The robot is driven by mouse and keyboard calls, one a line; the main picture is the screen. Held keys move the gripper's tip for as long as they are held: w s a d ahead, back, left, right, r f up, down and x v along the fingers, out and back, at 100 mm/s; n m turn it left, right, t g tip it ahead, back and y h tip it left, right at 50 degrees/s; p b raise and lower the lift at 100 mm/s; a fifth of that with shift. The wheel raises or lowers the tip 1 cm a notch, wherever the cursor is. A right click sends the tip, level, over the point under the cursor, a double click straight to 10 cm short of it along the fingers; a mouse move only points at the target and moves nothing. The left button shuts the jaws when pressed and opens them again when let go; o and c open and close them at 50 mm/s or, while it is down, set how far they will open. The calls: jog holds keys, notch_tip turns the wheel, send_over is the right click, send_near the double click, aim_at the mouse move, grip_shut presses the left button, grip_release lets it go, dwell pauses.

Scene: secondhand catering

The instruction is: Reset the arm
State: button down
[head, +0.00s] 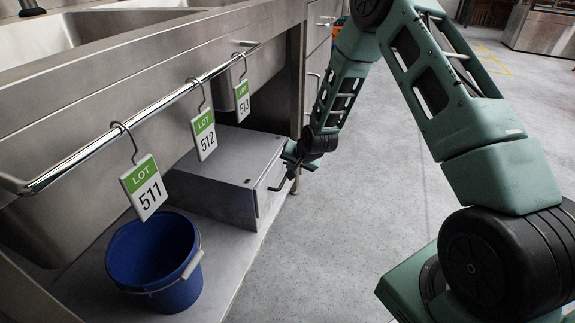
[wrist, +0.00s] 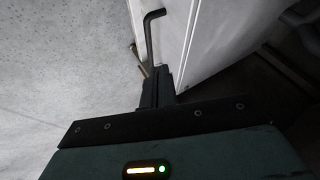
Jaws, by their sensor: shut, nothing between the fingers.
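My gripper (head: 291,157) is shut and empty, at the far end of my bent green arm. In the head view it is at the front right edge of a grey metal box (head: 228,164) on the low shelf, close to the box's bar handle (head: 277,180). In the wrist view my shut fingers (wrist: 158,88) point at the box's pale front (wrist: 188,35), and the dark bent handle (wrist: 150,38) rises just beyond the fingertips. I cannot tell whether the fingers touch the handle or the box.
A steel sink counter with a rail (head: 150,110) runs along the left. Tags LOT 511 (head: 144,187), LOT 512 (head: 204,134) and LOT 513 (head: 242,100) hang from it. A blue bucket (head: 155,258) stands on the low shelf (head: 235,262). The grey floor (head: 345,220) right of the shelf is clear.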

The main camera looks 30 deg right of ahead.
jog(key=s+a+r+n+g, duration=0.2)
jog(key=s+a+r+n, duration=0.15)
jog(key=s+r, duration=0.85)
jog(key=s+a+r+n+g, duration=0.25)
jog(key=s+r+n, duration=0.25)
jog(key=s+r, duration=0.7)
jog(key=s+a+n+g+p, duration=0.25)
jog(key=s+a+n, duration=0.55)
jog(key=s+a, duration=0.85)
notch_tip(320, 180, up, 34)
jog(key=w+a+p, duration=0.1)
jog(key=p, duration=3.1)
jog(key=shift+w+a, duration=0.2)
jog(key=shift+w, duration=0.05)
